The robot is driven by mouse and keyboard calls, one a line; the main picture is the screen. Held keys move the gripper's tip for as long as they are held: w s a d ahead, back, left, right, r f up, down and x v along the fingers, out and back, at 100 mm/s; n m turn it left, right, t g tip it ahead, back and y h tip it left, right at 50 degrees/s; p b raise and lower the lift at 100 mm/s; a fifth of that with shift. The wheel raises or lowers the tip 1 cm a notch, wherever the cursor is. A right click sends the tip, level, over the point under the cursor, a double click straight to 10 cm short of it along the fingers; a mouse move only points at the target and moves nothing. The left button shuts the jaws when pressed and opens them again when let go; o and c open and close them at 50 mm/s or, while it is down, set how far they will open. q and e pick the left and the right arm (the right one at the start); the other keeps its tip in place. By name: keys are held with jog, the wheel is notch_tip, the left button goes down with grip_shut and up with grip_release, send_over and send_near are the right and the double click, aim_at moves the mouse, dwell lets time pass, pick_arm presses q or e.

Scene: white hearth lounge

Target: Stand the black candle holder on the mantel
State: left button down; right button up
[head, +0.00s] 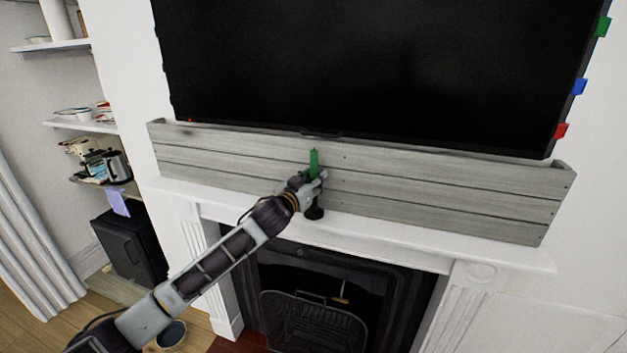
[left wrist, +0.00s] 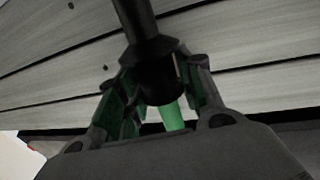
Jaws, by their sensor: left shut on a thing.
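The black candle holder (head: 314,213) is upright at the middle of the white mantel (head: 395,233), with a green candle (head: 314,160) in its top. Its dark base shows just below my gripper, over the mantel; I cannot tell whether it touches. My left gripper (head: 313,188) is shut on the holder and hides its middle. In the left wrist view the fingers (left wrist: 160,92) are around the black holder's cup (left wrist: 158,80), with its stem and the green candle (left wrist: 172,116) visible. My right gripper is not in view.
A grey plank box (head: 440,190) runs along the back of the mantel, close behind the holder. A large black screen (head: 370,70) hangs above. The fireplace (head: 315,300) opens below. Bare mantel lies on both sides of the holder.

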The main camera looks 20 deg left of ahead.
pick_arm(q)
jog(key=shift+f, duration=0.2)
dwell(0.4)
jog(key=c, duration=0.9)
grip_release()
jog(key=shift+f, duration=0.1)
jog(key=shift+c, duration=0.2)
jog(key=shift+s+a, duration=0.2)
jog(key=shift+s, duration=0.9)
jog(key=s+a+b, duration=0.1)
jog(key=s+b, duration=0.1)
jog(key=s, duration=0.7)
jog(key=shift+s+a+b, duration=0.3)
jog(key=shift+s+a, duration=0.05)
jog(key=shift+a, duration=0.05)
